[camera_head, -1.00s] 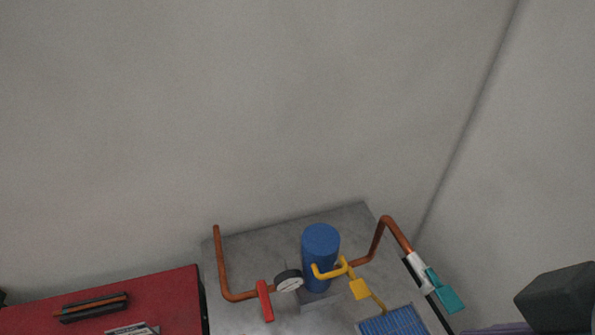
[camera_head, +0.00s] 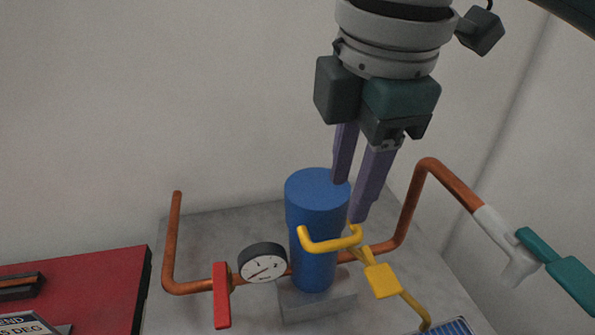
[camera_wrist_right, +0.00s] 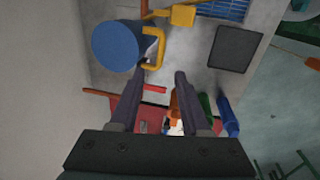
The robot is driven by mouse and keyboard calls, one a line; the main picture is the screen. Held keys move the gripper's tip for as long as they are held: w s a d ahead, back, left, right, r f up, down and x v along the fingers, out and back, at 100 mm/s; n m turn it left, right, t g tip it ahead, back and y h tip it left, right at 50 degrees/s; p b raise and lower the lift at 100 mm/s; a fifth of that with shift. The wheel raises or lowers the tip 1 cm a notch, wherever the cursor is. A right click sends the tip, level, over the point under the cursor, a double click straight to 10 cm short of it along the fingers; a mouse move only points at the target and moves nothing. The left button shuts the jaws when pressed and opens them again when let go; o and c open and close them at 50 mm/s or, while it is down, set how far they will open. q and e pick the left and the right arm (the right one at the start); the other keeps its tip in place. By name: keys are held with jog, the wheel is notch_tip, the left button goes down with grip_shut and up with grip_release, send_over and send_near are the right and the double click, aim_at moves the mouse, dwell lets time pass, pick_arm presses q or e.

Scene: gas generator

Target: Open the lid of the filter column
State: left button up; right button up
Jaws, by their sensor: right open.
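The filter column (camera_head: 314,262) is an upright blue cylinder on a grey block. Its wider blue lid (camera_head: 312,190) sits on top, and its round top shows in the right wrist view (camera_wrist_right: 115,45). A yellow bent pipe (camera_head: 325,243) runs in front of the column; it also shows in the right wrist view (camera_wrist_right: 158,45). My right gripper (camera_head: 350,200) points down at the lid's right side, its purple fingers apart and nothing between them. In the right wrist view its fingertips (camera_wrist_right: 160,74) are below and right of the lid. I cannot tell whether a finger touches the lid. My left gripper is not in view.
A gauge (camera_head: 263,263) and red valve handle (camera_head: 221,295) are left of the column on copper pipe. A yellow valve handle (camera_head: 382,280) and a teal-handled valve (camera_head: 560,272) are to its right. A red surface (camera_head: 95,285) lies at lower left. Walls stand behind.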

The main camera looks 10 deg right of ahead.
aim_at(334, 242)
jog(key=f, duration=0.3)
jog(key=w+f, duration=0.1)
jog(key=f, duration=0.5)
jog(key=shift+w+a+f, duration=0.1)
jog(key=shift+w+f, duration=0.1)
jog(key=shift+w, duration=0.05)
grip_shut()
dwell(1.0)
